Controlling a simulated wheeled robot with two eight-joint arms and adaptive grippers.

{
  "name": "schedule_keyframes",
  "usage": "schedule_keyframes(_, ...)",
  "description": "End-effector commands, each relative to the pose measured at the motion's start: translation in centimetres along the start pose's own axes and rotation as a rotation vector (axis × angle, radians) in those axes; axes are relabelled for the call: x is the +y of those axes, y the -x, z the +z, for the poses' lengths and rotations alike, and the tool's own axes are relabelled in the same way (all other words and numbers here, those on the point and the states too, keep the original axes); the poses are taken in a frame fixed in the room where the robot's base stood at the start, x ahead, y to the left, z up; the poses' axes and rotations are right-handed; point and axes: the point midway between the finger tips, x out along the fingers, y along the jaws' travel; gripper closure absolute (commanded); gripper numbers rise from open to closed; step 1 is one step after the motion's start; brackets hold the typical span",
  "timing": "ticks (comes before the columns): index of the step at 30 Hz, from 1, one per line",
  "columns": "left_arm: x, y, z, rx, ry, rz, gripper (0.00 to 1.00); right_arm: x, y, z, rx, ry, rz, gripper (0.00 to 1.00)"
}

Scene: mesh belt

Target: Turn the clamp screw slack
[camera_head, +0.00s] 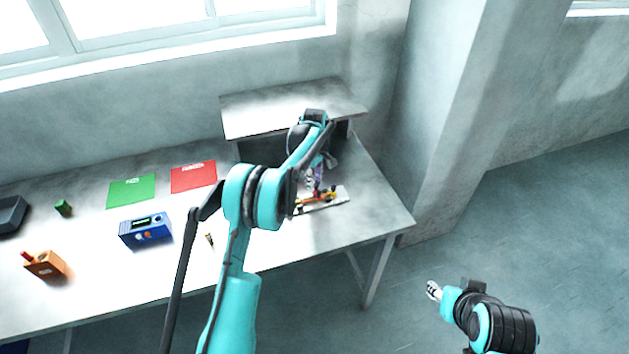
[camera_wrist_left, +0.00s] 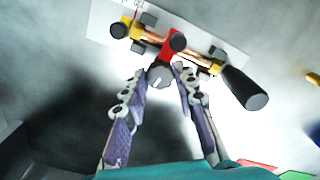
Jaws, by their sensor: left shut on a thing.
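The clamp fixture is a white plate (camera_head: 340,195) on the right part of the bench, with a red clamp block (camera_wrist_left: 175,42) and a copper-coloured rod (camera_wrist_left: 152,37) across it. The grey clamp screw knob (camera_wrist_left: 159,75) sticks out from the red block towards my left wrist camera. My left gripper (camera_wrist_left: 168,78) is shut on this knob, one finger on each side. In the head view my left gripper (camera_head: 318,184) is small and partly hides the fixture. My right gripper (camera_head: 433,290) hangs over the floor right of the bench, away from the clamp; its jaw state is unclear.
A black handle (camera_wrist_left: 243,88) juts out beside the clamp. A raised shelf (camera_head: 290,105) stands behind it. On the left of the bench are a blue device (camera_head: 146,231), an orange block (camera_head: 45,265), a green mat (camera_head: 132,191) and a red mat (camera_head: 194,177).

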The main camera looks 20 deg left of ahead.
Motion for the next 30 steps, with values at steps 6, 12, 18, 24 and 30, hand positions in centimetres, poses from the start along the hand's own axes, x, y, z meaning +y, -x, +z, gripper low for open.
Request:
schedule_keyframes(6, 0.00, 0.01, -0.02, 0.000, 0.107, 0.000, 1.00, 0.00, 0.00, 0.00, 0.000, 0.000, 0.000, 0.60)
schedule_keyframes(12, 0.01, 0.01, -0.02, 0.000, 0.158, 0.000, 1.00, 0.00, -0.01, 0.00, 0.000, 0.000, 0.000, 0.60)
schedule_keyframes(18, 0.01, 0.01, -0.02, 0.000, 0.173, 0.000, 1.00, 0.00, -0.01, 0.00, 0.000, 0.000, 0.000, 0.60)
schedule_keyframes(24, 0.00, 0.01, -0.01, 0.000, 0.173, 0.000, 1.00, 0.00, -0.01, 0.00, 0.000, 0.000, 0.000, 0.60)
schedule_keyframes(30, 0.00, 0.01, -0.01, 0.000, 0.173, 0.000, 0.51, 0.00, -0.01, 0.01, 0.000, 0.000, 0.000, 0.60)
